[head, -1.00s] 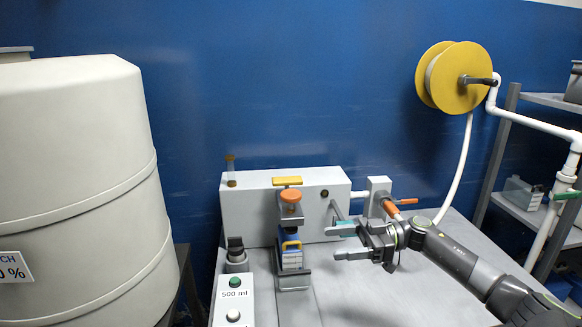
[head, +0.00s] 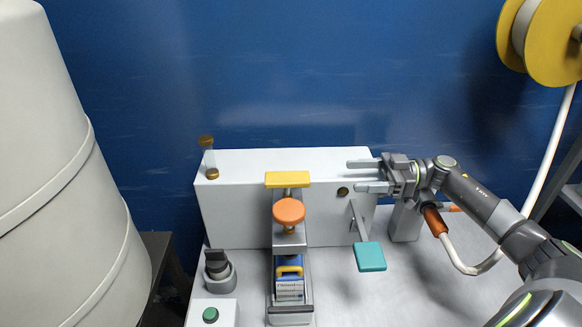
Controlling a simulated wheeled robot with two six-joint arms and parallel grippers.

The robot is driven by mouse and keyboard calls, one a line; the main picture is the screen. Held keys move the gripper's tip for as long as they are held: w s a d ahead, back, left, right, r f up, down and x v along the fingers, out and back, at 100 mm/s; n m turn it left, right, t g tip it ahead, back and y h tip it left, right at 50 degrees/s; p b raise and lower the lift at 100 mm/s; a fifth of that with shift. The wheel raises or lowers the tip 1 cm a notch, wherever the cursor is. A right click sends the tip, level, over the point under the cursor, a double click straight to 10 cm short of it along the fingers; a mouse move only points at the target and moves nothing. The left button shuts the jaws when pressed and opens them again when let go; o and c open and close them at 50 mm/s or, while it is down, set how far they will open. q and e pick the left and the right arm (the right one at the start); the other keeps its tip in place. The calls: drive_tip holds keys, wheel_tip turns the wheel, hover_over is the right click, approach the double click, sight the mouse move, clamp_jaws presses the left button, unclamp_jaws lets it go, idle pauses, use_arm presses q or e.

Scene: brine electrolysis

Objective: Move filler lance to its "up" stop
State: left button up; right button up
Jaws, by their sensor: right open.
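The filler stands in front of a white box (head: 255,215). It has a yellow bar handle (head: 287,179) on top and an orange round knob (head: 288,211) just below it; I take these as parts of the filler lance. A blue bottle with a yellow handle (head: 289,275) stands below the knob. A lever with a teal paddle (head: 370,257) sticks out low from the box's right front. My right gripper (head: 358,176) is open and empty, its fingers pointing left near the box's top right end, to the right of the yellow bar and apart from it. My left gripper is out of view.
A green button (head: 210,314) and a grey-black knob (head: 217,265) sit at the front left. An orange-handled hose (head: 434,221) is under my right arm. A large white tank (head: 60,200) fills the left. A yellow reel (head: 540,40) hangs at the upper right.

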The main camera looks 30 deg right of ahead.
sight(287, 177)
drive_tip(key=p+x, duration=0.2)
drive_tip(key=x, duration=0.5)
drive_tip(key=p+x, duration=0.2)
drive_tip(key=x, duration=0.6)
drive_tip(key=shift+a+r, duration=0.2)
drive_tip(key=shift+a, duration=0.05)
drive_tip(key=shift+w+a+f, duration=0.1)
drive_tip(key=shift+w+a, duration=0.2)
drive_tip(key=shift+a, duration=0.35)
